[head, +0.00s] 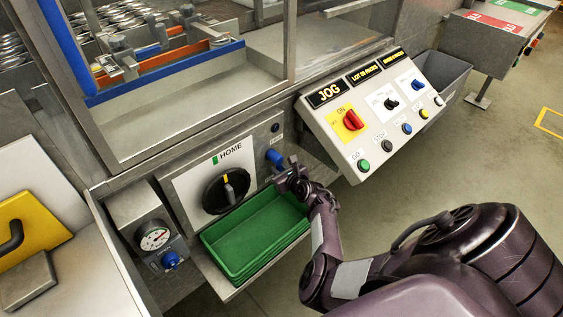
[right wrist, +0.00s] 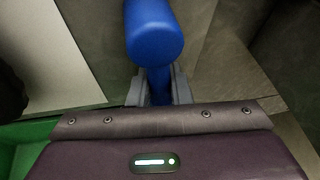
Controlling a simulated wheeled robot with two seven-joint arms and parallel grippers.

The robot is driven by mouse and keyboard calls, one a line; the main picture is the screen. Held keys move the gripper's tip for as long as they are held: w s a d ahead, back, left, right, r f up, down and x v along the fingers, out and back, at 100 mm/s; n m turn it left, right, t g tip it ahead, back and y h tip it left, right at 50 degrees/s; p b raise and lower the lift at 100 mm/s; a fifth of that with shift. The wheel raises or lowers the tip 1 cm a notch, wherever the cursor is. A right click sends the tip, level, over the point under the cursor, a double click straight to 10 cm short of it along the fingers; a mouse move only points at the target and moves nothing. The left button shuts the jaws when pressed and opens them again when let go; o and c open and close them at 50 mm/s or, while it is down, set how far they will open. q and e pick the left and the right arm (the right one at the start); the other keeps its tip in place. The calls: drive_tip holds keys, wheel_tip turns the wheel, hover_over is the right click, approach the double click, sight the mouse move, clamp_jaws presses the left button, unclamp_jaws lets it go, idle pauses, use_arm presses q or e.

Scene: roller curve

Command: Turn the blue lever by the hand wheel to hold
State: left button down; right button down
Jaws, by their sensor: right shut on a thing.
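The blue lever (head: 274,157) sits on the grey panel just right of the black hand wheel (head: 226,190), which is marked HOME. In the right wrist view the lever's round blue end (right wrist: 154,36) stands out past the fingers, and a narrower blue part runs down between them. My right gripper (head: 288,170) is at the lever, its fingers (right wrist: 155,90) shut on it. A small label above the lever is too small to read. My left gripper is not in view.
A green tray (head: 214,243) stands just below the hand wheel and my right gripper. A sloped control box (head: 345,158) with a red switch and several buttons is to the right. A pressure gauge (head: 154,237) and another blue knob (head: 171,260) are at the lower left.

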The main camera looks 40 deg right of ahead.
drive_tip(key=shift+a+m+y+p, duration=0.3)
drive_tip(key=shift+a+m+p, duration=0.1)
drive_tip(key=shift+m+p, duration=0.1)
drive_tip(key=shift+f, duration=0.1)
drive_tip(key=c, duration=1.3)
unclamp_jaws()
drive_tip(key=shift+s+r, duration=0.3)
drive_tip(key=shift+s, duration=0.1)
drive_tip(key=p+v, duration=0.2)
drive_tip(key=v, duration=0.5)
drive_tip(key=shift+f, duration=0.1)
